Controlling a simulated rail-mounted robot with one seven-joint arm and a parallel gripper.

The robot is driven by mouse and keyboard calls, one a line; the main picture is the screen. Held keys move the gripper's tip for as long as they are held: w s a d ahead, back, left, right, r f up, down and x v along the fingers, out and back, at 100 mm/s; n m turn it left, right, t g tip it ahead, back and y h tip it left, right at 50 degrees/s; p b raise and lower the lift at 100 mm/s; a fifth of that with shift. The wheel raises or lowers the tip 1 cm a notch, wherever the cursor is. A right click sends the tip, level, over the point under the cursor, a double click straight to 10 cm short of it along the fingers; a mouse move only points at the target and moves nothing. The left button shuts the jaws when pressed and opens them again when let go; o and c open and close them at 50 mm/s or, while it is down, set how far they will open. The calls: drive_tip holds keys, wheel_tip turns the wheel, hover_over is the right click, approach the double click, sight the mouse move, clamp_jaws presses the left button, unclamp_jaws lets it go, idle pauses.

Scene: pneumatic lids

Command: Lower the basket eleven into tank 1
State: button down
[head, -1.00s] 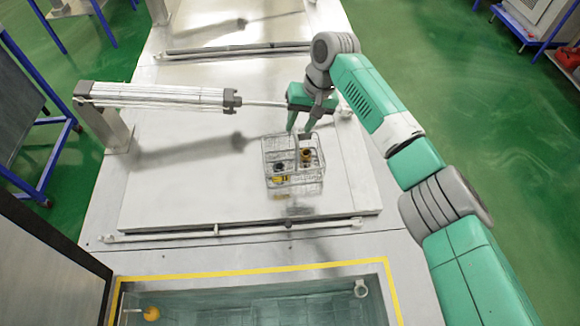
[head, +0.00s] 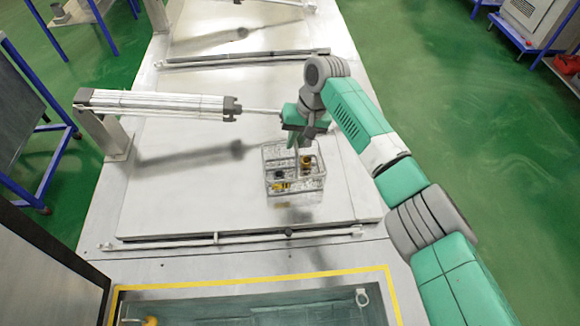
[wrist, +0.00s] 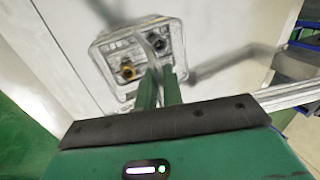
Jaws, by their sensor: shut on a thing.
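A small wire basket (head: 294,185) hangs from my gripper (head: 302,150), which is shut on its upper middle part. It holds small yellow-brown and dark metal pieces and looks level. A faint shadow lies in front of it on the closed grey lid (head: 180,200), so it appears raised above that lid. The wrist view shows the basket (wrist: 112,84) beyond the two green fingers (wrist: 157,78). An open tank (head: 250,312) with a yellow border lies at the bottom of the head view, nearer than the basket. I see no tank number or basket label.
A pneumatic cylinder (head: 160,102) on a post stands left of my gripper; its rod reaches toward my wrist. A hinge bar (head: 215,240) runs along the lid's near edge. An orange float (head: 150,321) and a pale ring (head: 362,298) show at the open tank.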

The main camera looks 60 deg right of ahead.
drive_tip(key=shift+r+p, duration=1.45)
drive_tip(key=shift+p, duration=0.1)
idle(0.8)
